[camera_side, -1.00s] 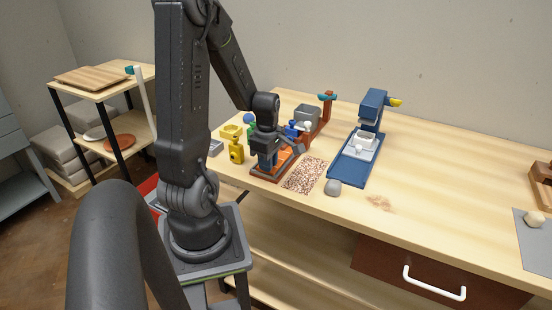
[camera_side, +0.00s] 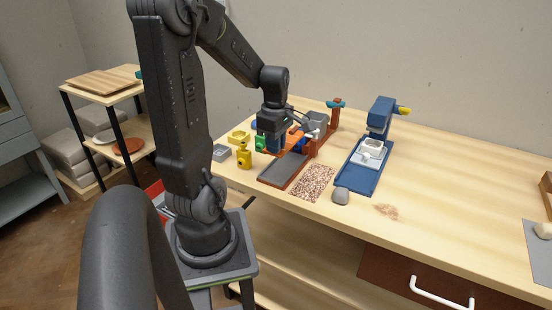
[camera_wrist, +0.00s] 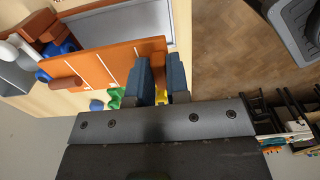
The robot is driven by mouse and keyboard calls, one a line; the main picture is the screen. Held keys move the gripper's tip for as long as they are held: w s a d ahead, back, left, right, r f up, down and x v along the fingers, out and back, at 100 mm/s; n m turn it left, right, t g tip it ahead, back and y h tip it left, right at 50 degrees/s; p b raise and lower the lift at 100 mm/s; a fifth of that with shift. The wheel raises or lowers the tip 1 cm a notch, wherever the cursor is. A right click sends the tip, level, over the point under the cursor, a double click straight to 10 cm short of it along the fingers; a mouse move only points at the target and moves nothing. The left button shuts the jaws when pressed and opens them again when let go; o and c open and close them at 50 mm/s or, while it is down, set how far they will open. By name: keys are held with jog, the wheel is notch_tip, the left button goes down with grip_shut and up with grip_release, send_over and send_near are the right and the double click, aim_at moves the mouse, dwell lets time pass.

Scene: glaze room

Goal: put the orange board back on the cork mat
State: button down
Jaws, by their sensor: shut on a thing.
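The orange board (camera_wrist: 105,65), with thin white lines, has its edge between the blue fingers of my gripper (camera_wrist: 161,80) in the wrist view. In the side view my gripper (camera_side: 272,143) points down, and part of the orange board (camera_side: 294,138) shows to its right, raised over the red-brown stand. The gripper hides the rest of the board. The cork mat (camera_side: 312,182) is speckled brown and lies bare on the table, right of the stand.
The red-brown stand (camera_side: 267,180) has a bare grey bed (camera_side: 285,168). A blue press (camera_side: 358,177) stands to the right. A grey stone (camera_side: 340,195) sits by the mat's near corner. A yellow bottle (camera_side: 244,157) and a green block (camera_side: 260,142) stand left. The table's right half is mostly clear.

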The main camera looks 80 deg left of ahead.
jog(key=s+r, duration=0.2)
jog(key=s, duration=0.1)
send_over(307, 195)
notch_tip(307, 195, down, 8)
jog(key=shift+r, duration=0.25)
jog(key=shift+f, duration=1.95)
jog(key=c, duration=1.1)
grip_release()
jog(key=shift+f, duration=0.15)
